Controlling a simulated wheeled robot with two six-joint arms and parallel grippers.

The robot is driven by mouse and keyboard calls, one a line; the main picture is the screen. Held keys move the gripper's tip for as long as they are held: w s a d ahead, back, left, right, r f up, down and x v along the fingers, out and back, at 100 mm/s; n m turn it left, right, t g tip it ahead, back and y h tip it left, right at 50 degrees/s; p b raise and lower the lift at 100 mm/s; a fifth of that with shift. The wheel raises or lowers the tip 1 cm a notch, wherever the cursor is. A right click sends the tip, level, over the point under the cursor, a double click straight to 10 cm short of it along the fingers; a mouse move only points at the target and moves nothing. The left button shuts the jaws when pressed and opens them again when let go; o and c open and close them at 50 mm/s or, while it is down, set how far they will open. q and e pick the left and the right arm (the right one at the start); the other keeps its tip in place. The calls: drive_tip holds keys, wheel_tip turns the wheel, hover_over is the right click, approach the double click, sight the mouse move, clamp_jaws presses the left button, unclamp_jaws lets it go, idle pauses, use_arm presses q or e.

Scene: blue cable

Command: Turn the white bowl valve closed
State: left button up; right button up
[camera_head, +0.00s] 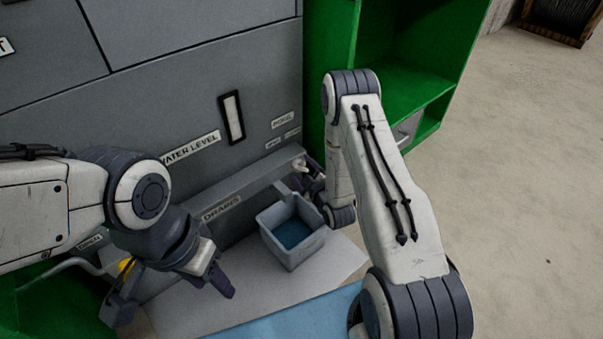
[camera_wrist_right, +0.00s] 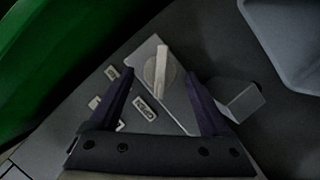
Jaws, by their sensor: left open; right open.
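The white valve knob (camera_head: 300,166) sits on the grey machine's ledge, right of the "DRAINS" label. In the right wrist view the knob (camera_wrist_right: 160,75) is a round disc with a raised bar handle pointing nearly straight up the picture. My right gripper (camera_head: 312,177) is beside the knob. My left gripper (camera_head: 172,300) is open and empty at lower left, away from the knob.
A grey bin (camera_head: 291,243) with a blue inside stands below the ledge, close to my right gripper. Small label plates (camera_wrist_right: 146,107) lie near the knob. A green cabinet (camera_head: 335,40) stands right of the machine. A yellow part (camera_head: 125,265) shows behind my left gripper.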

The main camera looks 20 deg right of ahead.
drive_tip(key=shift+w, duration=0.15)
clamp_jaws()
